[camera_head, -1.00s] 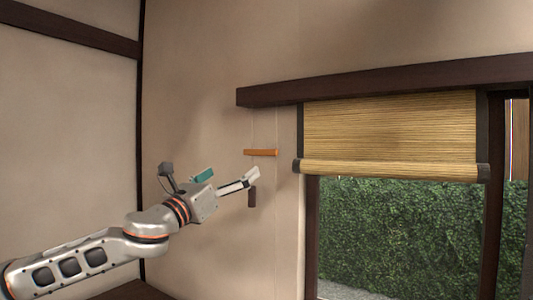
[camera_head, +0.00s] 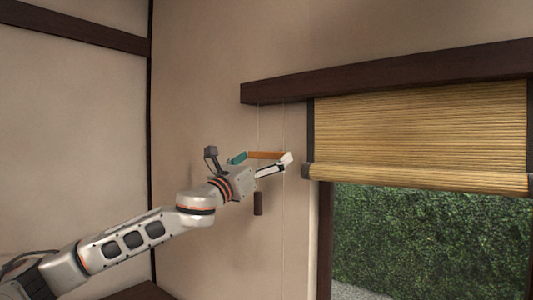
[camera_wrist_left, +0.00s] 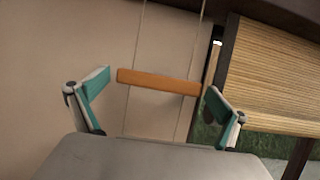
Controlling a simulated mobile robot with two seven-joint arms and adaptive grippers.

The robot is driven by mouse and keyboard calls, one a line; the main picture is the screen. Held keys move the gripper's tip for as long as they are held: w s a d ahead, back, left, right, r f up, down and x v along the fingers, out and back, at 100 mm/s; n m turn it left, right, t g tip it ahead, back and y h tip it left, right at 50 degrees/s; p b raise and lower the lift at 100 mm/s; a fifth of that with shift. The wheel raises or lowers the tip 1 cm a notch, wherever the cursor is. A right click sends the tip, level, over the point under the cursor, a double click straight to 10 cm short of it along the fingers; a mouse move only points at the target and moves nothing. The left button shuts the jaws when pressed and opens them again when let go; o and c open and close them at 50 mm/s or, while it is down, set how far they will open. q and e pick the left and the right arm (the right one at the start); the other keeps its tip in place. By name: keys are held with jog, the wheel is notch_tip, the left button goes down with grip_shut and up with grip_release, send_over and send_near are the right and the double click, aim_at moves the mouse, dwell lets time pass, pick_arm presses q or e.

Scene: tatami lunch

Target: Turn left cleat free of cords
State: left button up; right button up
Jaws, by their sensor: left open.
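The orange-brown wooden cleat (camera_head: 267,155) is a short bar, nearly level, in front of the wall left of the window. In the left wrist view the cleat (camera_wrist_left: 158,82) spans most of the gap between the fingertips, tilted slightly down to the right. Thin pale cords (camera_head: 284,190) run down the wall near its ends; whether they are wrapped on it is not clear. My left gripper (camera_head: 262,162) is open, its two fingers near the cleat's ends. Contact cannot be told. My right gripper is in neither view.
A dark brown cord pull (camera_head: 258,203) hangs below the cleat. A bamboo blind (camera_head: 420,140) covers the window's upper part at the right, under a dark beam (camera_head: 390,72). The wall left of the cleat is bare.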

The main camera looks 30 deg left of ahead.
pick_arm(q)
jog(key=shift+w+r, duration=0.15)
jog(key=shift+w, duration=0.25)
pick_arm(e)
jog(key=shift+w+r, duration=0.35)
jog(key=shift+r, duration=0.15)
pick_arm(q)
jog(key=c, duration=1)
jog(key=shift+c, duration=0.2)
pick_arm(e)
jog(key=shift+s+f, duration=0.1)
